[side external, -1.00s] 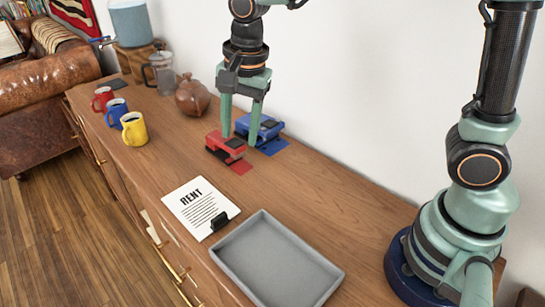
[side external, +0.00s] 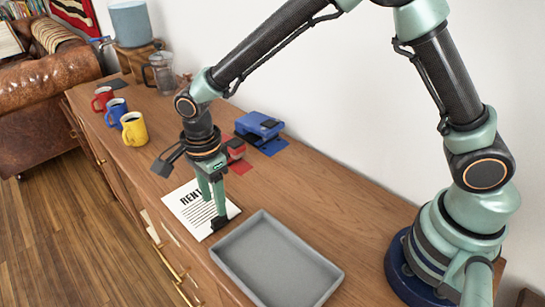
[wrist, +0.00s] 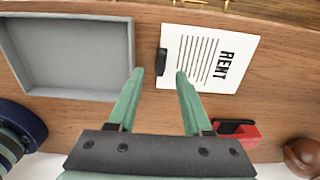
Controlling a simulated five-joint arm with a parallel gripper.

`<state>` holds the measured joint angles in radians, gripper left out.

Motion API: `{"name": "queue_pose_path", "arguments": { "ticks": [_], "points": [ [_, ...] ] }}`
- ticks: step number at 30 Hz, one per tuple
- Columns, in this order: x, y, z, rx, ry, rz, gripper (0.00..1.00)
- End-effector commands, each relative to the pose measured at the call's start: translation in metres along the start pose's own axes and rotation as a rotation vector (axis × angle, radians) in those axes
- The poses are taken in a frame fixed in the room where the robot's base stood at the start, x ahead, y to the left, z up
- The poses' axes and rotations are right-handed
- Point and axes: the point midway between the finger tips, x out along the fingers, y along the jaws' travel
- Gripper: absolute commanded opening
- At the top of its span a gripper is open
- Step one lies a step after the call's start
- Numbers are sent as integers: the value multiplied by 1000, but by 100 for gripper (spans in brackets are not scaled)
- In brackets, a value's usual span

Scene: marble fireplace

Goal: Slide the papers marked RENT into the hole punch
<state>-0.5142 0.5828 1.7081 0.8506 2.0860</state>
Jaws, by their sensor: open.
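The white papers marked RENT (side external: 184,212) lie flat on the wooden sideboard, with a black clip on their right edge; they also show in the wrist view (wrist: 222,78). The black clip (wrist: 162,62) shows clear in the wrist view. My gripper (side external: 217,208) is open and empty over the clip edge of the papers; its green fingers show apart in the wrist view (wrist: 160,75), one on each side of the clip. A red hole punch (side external: 236,147) is partly hidden behind my arm. A blue hole punch (side external: 259,125) stands behind it.
A grey tray (side external: 232,262) lies right of the papers. Red (side external: 102,97), blue (side external: 115,110) and yellow (side external: 134,130) mugs stand at the left. A glass press (side external: 159,72) stands farther back. The wood right of the punches is clear.

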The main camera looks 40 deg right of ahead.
Motion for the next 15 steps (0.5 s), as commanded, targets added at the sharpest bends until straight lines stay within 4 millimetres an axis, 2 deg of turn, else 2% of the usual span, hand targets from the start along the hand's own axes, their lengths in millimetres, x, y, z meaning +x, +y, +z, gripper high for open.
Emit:
{"name": "queue_pose_path", "arguments": {
  "ticks": [9, 15],
  "points": [
    [39, -1, -6, 0, 2, 4, 50],
    [53, -2, -5, 0, 0, 0, 50]
  ]
}}
